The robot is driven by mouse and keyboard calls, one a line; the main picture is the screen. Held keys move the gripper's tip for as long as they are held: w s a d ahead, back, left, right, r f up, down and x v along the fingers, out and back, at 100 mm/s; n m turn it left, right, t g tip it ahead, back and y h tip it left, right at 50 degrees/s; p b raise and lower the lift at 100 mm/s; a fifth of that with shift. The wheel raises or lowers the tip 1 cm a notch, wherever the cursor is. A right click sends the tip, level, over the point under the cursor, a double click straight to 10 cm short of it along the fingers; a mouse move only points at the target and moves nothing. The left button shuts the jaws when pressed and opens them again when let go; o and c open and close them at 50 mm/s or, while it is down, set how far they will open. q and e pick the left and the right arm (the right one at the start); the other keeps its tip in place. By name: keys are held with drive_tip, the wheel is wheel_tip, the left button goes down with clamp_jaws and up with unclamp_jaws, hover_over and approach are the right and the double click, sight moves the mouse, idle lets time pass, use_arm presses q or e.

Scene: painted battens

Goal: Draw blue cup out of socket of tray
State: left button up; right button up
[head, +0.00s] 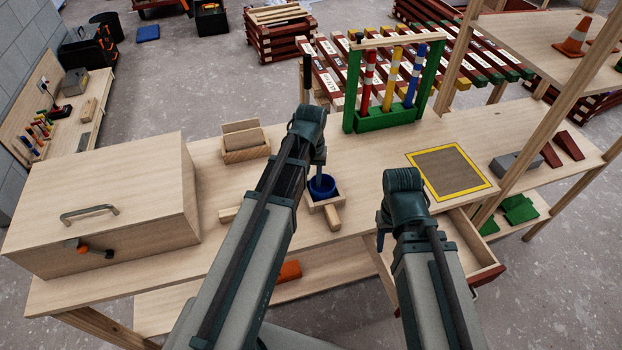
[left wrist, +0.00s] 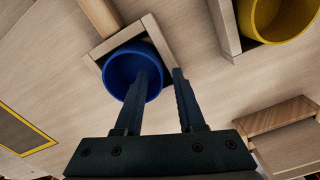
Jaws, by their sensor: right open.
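The blue cup (head: 322,187) sits upright in a socket of the wooden tray (head: 333,217), right of my left forearm in the head view. The left wrist view shows the blue cup (left wrist: 120,72) inside the square tray socket (left wrist: 153,27). My left gripper (left wrist: 163,72) is open. One finger reaches over the cup's mouth, the other is outside the rim, with the wall between them and a gap left. In the head view my left gripper (head: 320,168) is just above the cup. My right gripper (head: 381,238) is open and empty near the bench's front edge.
A yellow cup (left wrist: 280,15) stands in another socket; my arm hides it in the head view. A wooden box (head: 110,200) stands left, a card holder (head: 245,142) behind, a green rack (head: 388,120) at the back. A yellow-edged mat (head: 482,187) lies right, near an open drawer (head: 488,268).

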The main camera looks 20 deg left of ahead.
use_arm(q)
clamp_jaws()
idle(1.7)
drive_tip(key=shift+r, duration=0.1)
idle(1.5)
drive_tip(key=shift+r+p, duration=2.5)
drive_tip(key=shift+p, duration=0.2)
wheel_tip(320, 180, up, 3)
drive_tip(key=p, duration=0.3)
